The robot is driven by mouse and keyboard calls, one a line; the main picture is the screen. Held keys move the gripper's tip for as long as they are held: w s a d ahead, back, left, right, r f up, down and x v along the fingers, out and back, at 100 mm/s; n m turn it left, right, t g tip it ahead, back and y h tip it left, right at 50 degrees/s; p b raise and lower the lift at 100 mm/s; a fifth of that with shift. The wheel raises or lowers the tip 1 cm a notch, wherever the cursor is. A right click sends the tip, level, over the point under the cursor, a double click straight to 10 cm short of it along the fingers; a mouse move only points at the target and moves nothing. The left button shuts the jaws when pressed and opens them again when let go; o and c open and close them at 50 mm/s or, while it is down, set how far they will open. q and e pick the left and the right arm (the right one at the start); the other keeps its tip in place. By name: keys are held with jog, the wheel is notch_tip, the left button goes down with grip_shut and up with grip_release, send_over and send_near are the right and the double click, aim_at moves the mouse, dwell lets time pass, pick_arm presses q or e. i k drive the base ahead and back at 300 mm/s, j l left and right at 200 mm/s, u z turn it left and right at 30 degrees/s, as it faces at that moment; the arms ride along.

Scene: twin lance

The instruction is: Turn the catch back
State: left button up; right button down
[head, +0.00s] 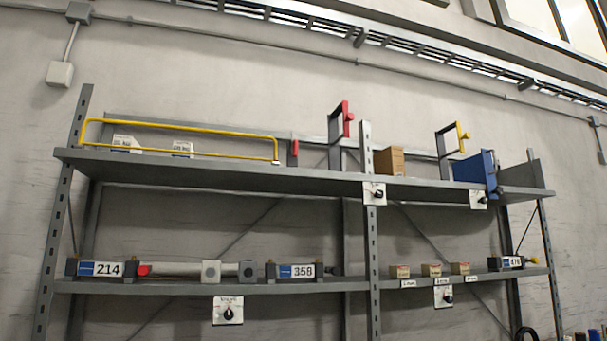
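Several white plates with black turning knobs could each bear the catch; I cannot tell which one it is. One plate (374,193) is at the upper shelf's middle post, and another plate (478,204) is on that shelf's edge to the right. A third plate (228,311) and a fourth plate (443,297) hang at the lower shelf. A red-handled bracket (347,115) and a yellow-handled bracket (460,138) stand above the upper shelf. Neither gripper is in view.
A yellow rail (180,130) guards small white boxes on the upper shelf (230,179). A brown box (389,161) and a blue panel (475,168) stand farther right. The lower shelf (150,287) holds numbered blocks, a grey cylinder (170,269) and small brown boxes.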

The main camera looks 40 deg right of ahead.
aim_at(294, 142)
jog(key=z, duration=1.15)
